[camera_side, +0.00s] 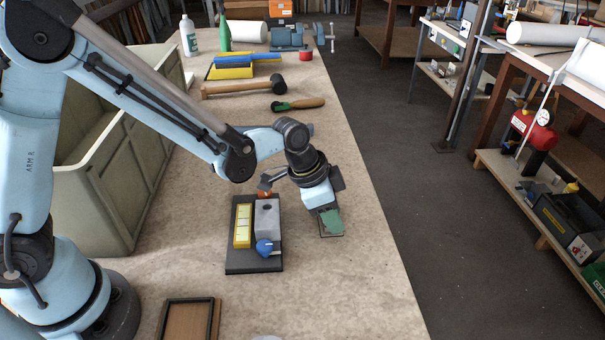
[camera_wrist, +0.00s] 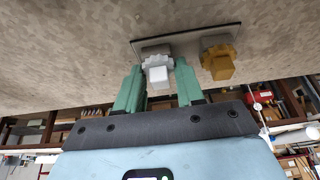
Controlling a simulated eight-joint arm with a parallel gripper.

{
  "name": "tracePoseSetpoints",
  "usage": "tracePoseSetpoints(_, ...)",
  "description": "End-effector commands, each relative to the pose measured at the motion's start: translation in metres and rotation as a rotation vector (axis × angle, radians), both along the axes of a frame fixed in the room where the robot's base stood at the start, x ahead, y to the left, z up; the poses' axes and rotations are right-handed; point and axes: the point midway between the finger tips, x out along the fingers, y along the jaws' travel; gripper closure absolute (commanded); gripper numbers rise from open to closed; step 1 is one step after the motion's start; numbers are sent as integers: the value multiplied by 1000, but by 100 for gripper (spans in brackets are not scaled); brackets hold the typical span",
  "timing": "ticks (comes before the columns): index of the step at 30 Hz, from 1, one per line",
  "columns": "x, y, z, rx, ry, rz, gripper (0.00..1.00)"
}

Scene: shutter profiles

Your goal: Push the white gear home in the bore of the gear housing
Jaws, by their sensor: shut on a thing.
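The white gear (camera_wrist: 157,62), with a square white stub, is between the green fingers of my gripper (camera_wrist: 159,76) in the wrist view. My gripper is shut on it, at or just over a small thin plate (camera_wrist: 183,40). In the side view my gripper (camera_side: 330,222) points down at this plate (camera_side: 331,235), and its fingers hide the gear. The gear housing seems to be the grey block (camera_side: 266,222) with a round dark bore in its top. It stands on a dark base (camera_side: 240,265) left of my gripper, apart from it.
An amber gear (camera_wrist: 219,62) sits on the small plate beside the white one. A yellow block (camera_side: 243,226), a blue knob (camera_side: 264,248) and an orange part (camera_side: 265,194) are around the housing. A mallet (camera_side: 245,88) lies farther back. The bench in front is mostly clear.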

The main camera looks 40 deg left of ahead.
Motion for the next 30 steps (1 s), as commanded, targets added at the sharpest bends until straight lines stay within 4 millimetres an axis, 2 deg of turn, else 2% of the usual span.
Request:
tracePoseSetpoints(2,0,0,0,0,0,0,93)
tracePoseSetpoints(14,0,0,6,0,0,0,93)
tracePoseSetpoints(19,0,0,22,0,0,0,93)
tracePoseSetpoints(23,-1,0,44,0,0,0,93)
tracePoseSetpoints(30,-44,-33,73,0,0,-8,93)
